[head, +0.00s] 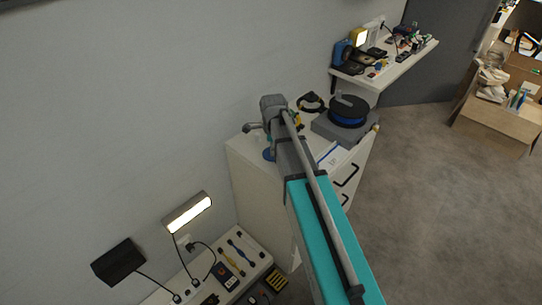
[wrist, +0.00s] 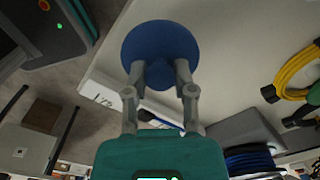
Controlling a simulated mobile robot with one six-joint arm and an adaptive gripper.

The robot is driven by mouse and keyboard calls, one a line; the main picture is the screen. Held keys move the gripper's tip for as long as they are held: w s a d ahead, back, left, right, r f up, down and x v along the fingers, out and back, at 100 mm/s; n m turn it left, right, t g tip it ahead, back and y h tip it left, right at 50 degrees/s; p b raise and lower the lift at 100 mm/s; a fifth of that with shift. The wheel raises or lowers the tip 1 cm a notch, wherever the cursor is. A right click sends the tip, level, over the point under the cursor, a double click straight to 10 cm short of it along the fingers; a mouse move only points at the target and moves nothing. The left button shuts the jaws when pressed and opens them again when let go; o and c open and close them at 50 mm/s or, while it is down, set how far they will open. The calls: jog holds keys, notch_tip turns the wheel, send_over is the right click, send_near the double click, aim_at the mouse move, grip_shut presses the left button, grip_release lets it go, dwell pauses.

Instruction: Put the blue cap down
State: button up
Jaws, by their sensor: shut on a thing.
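The blue cap (wrist: 160,40) is a round, dark blue piece with a knob in the wrist view. My gripper (wrist: 160,76) is shut on the knob, one grey finger on each side. In the head view a small blue part of the cap (head: 268,155) shows beside my arm, over the white drawer cabinet (head: 258,174). My arm hides most of it and my gripper's fingers there. I cannot tell whether the cap touches the cabinet top.
On the cabinet top, a grey box (head: 329,130) carries a black and blue spool (head: 348,112). A yellow cable (wrist: 292,72) lies at the right in the wrist view. A wall shelf (head: 395,69) with clutter is behind. A bench with lamps (head: 188,212) is at lower left.

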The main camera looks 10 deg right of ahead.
jog(key=shift+w+f+b, duration=0.35)
jog(key=shift+f+b, duration=0.3)
jog(key=shift+f, duration=0.1)
jog(key=shift+f+b, duration=1.1)
jog(key=shift+f, duration=0.05)
jog(key=shift+f, duration=0.2)
jog(key=o, duration=0.9)
jog(key=shift+r, duration=0.1)
jog(key=shift+r, duration=0.2)
notch_tip(320, 180, up, 12)
jog(key=p, duration=1.2)
jog(key=shift+s, duration=0.1)
